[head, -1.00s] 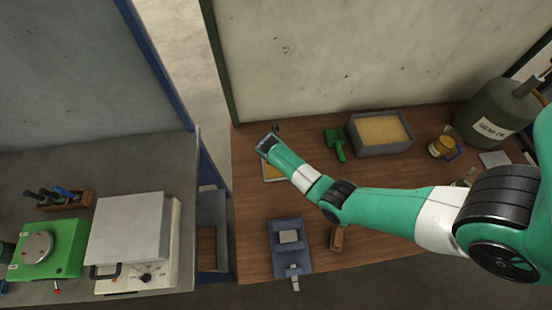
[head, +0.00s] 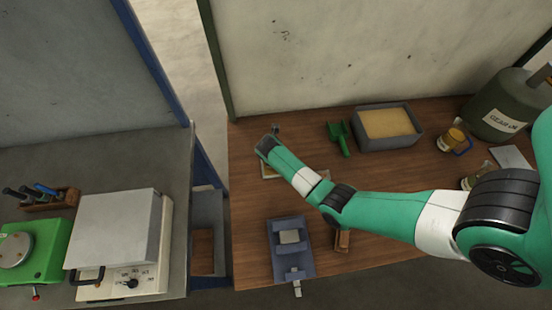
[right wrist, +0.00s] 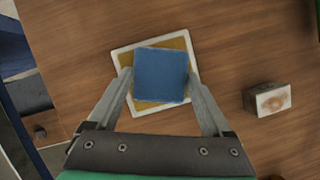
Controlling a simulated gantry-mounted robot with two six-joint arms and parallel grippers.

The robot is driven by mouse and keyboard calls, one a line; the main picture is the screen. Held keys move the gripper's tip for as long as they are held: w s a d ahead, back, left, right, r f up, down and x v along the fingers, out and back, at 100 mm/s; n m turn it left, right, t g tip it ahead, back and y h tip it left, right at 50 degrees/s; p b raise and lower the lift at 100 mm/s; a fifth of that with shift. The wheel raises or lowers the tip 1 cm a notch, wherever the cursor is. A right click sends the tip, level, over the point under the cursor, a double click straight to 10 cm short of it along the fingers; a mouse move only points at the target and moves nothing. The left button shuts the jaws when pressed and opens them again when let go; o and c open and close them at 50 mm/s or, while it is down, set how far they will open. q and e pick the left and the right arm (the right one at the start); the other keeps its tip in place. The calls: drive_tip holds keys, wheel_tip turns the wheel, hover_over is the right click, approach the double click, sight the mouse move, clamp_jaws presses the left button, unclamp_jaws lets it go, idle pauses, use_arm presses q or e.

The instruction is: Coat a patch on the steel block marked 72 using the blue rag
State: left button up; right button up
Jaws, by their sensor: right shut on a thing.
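My right gripper (right wrist: 160,78) is shut on the blue rag (right wrist: 161,64), a square pad between its fingertips. The rag is over a shallow white-rimmed tray (right wrist: 118,56) with a yellow-brown surface; I cannot tell whether it touches. The tray also shows in the head view (head: 270,174), partly behind my right wrist, which hides the gripper and rag there. A grey steel block (head: 289,237) sits in a blue-grey vice-like fixture (head: 304,259) near the table's front edge. No number on it is legible. My left gripper is not in view.
A brown-sided block with a stained pale face (right wrist: 272,101) lies right of the tray.

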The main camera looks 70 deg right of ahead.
drive_tip(key=shift+f+b, duration=0.35)
drive_tip(key=shift+f, duration=0.15)
idle(0.9)
drive_tip(key=shift+f, duration=0.1)
idle(1.3)
drive_tip(key=shift+p, duration=0.35)
wheel_tip(320, 180, up, 7)
drive_tip(key=p, duration=0.7)
drive_tip(key=shift+r+p, duration=0.2)
drive_tip(key=shift+p, duration=0.2)
drive_tip(key=shift+f, duration=0.1)
drive_tip(key=shift+s+d, duration=0.1)
